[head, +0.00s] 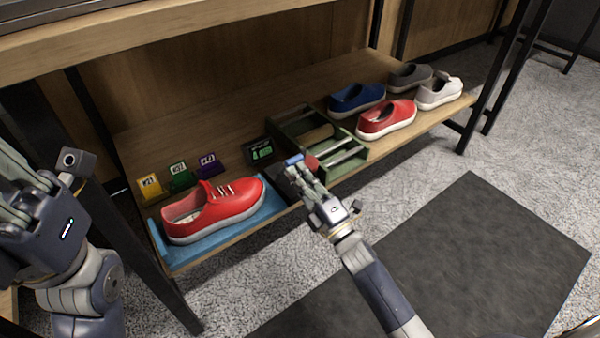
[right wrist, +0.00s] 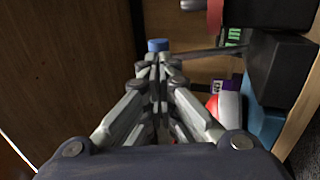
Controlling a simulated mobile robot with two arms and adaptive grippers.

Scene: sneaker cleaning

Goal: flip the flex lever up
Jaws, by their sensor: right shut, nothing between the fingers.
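The flex lever appears as a thin grey rod (right wrist: 205,51) with a blue end (right wrist: 158,45) in the right wrist view, running to a black box (right wrist: 278,68). The blue end (head: 293,160) also shows in the head view, just beyond my right fingertips. My right gripper (head: 297,172) is shut and empty, with its tips close against or just beside the blue end; contact cannot be told. The black box is partly hidden behind the gripper in the head view. My left gripper (head: 18,190) is at the left edge, partly cut off, its opening unclear.
A red sneaker (head: 217,207) sits on a blue tray (head: 222,236) left of my right gripper. A green rack (head: 352,158) stands to the right, with several shoes beyond. Coloured cards and a small dark display (head: 258,154) stand behind. Open floor lies in front.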

